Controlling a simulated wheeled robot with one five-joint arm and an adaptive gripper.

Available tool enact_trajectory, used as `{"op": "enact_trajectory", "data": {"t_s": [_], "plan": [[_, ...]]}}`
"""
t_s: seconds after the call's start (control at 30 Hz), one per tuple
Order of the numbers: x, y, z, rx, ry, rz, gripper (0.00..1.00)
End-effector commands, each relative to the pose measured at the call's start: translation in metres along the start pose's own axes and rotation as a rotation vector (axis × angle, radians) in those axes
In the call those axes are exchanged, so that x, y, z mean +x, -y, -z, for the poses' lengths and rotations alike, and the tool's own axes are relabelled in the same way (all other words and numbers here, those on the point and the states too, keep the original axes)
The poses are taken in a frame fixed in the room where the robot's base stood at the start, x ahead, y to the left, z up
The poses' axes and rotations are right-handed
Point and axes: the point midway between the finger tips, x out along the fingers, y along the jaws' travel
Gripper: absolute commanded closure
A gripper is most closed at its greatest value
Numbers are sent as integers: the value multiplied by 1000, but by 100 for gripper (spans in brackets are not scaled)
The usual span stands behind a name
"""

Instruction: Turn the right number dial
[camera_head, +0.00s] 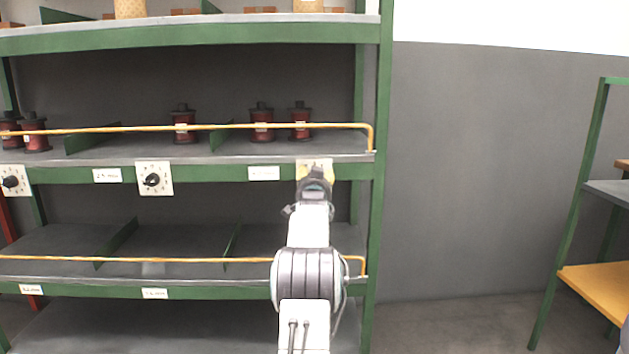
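The right number dial's plate (304,166) is a pale square on the green shelf edge, and only its upper part and left side show. Its knob is hidden behind my gripper. My gripper (315,178) is in front of this plate, at the end of my raised arm. Its fingers are small and dark against the plate, and I cannot tell whether they are open, shut or touching the knob. A middle dial (152,180) with a black knob on a white plate is further left. Another dial (11,182) is at the left picture edge.
A green shelf rack (383,130) fills the left half. Several red coils (262,122) stand on its middle shelf behind a yellow rail (230,127). The lower shelf has another yellow rail (200,260). Right of the rack is open floor (450,318), then another green rack (570,210).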

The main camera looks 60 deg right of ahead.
Motion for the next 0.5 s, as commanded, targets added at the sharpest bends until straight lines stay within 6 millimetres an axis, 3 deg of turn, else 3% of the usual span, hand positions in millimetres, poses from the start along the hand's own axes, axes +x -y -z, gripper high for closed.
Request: {"op": "enact_trajectory", "data": {"t_s": [0.2,0.5], "plan": [[0,0,0,0,0,0,38],[0,0,0,0,0,0,65]]}}
